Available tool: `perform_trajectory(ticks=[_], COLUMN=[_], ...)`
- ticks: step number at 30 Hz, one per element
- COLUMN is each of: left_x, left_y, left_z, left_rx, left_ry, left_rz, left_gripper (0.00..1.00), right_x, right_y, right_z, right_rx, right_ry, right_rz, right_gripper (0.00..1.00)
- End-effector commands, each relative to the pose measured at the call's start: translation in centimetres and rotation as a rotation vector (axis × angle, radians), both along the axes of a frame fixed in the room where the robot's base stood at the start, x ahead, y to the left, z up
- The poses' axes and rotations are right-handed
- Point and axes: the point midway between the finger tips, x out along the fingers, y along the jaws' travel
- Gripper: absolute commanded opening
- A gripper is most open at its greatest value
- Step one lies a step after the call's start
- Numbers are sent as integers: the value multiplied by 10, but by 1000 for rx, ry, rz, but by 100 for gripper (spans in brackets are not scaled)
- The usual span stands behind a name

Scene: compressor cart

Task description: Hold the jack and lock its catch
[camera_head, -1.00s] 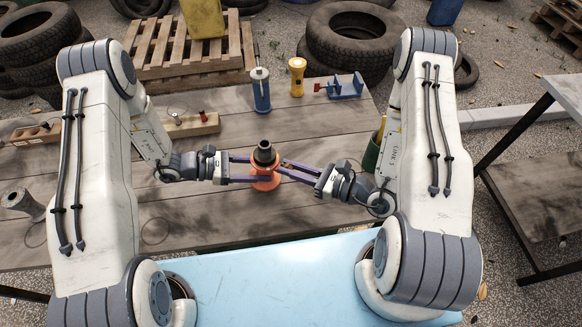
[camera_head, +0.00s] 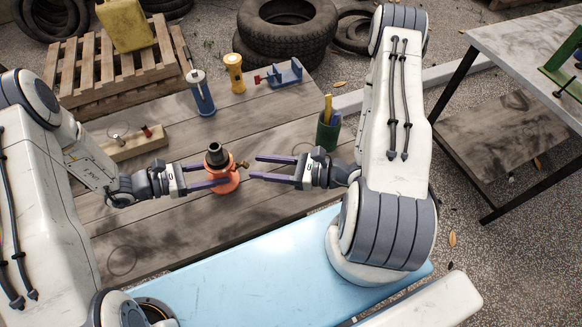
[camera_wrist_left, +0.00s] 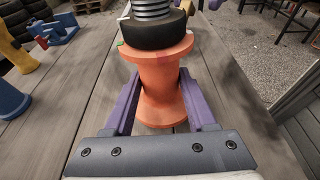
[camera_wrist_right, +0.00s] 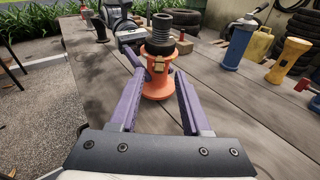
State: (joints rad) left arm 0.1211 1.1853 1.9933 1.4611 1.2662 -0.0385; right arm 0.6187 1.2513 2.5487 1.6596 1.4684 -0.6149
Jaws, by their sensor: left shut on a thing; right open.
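The jack (camera_head: 222,178) has an orange waisted body and a dark threaded top, and stands upright on the wooden table. It also shows in the left wrist view (camera_wrist_left: 163,85) and the right wrist view (camera_wrist_right: 156,82). My left gripper (camera_head: 217,175) is shut on its body, one finger on each side. A small brass-coloured catch (camera_head: 243,165) sticks out on the jack's right side and faces my right gripper in the right wrist view (camera_wrist_right: 158,66). Whether it is locked I cannot tell. My right gripper (camera_head: 255,167) is open and empty, right of the jack and apart from it.
Behind the jack on the table (camera_head: 170,235) stand a blue cylinder (camera_head: 201,95), a yellow torch (camera_head: 235,73) and a blue vise-like tool (camera_head: 281,75). A green cup (camera_head: 327,132) stands behind my right gripper. A wooden block (camera_head: 135,146) lies behind my left arm. The front table is clear.

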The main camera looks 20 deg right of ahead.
Motion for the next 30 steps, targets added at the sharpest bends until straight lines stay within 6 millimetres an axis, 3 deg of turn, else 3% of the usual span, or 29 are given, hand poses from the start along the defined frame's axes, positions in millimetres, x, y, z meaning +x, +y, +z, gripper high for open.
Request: perform_trajectory(ticks=[6, 15, 30], left_x=[1, 1, 1], left_y=[0, 0, 0], left_z=[2, 2, 2], left_rx=[-5, -5, -5], left_ry=[-2, -2, -2], left_rz=[0, 0, 0], left_gripper=[26, 26, 26], right_x=[-18, -38, -43], right_y=[-28, -54, -59], right_z=[5, 10, 10], right_rx=[-1, 0, 1], right_ry=[-2, -3, -2], right_rz=[-9, -4, 1], right_gripper=[48, 48, 48])
